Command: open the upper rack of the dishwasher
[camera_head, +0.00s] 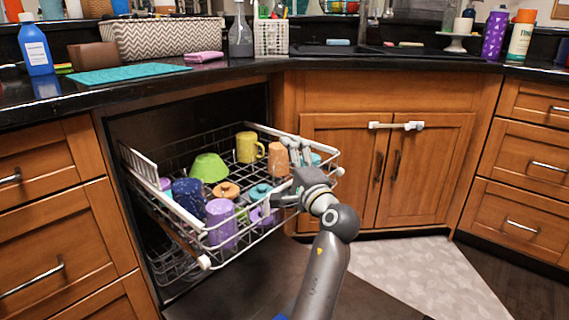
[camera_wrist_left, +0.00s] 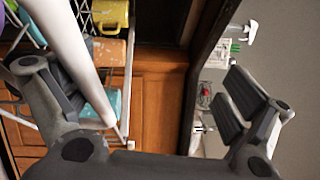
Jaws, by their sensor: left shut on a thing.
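The dishwasher's upper rack (camera_head: 262,128), a white wire basket, is pulled out of the dark opening below the counter. It holds several cups and bowls, including a yellow mug (camera_head: 249,147), a green bowl (camera_head: 208,167) and a purple cup (camera_head: 220,222). My left gripper (camera_head: 284,178) is at the rack's front right part, shut on the rack. In the left wrist view the rack's white bar (camera_wrist_left: 73,42) runs past the left finger, and the fingers stand apart. The exact contact is hard to see. My right gripper is not in view.
The lower rack (camera_head: 172,262) shows partly below. Wooden cabinet doors with a white latch (camera_head: 397,126) stand to the right, and drawers (camera_head: 50,215) to the left. A pale rug (camera_head: 430,275) lies on the open floor. The dark counter (camera_head: 250,67) overhangs the opening.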

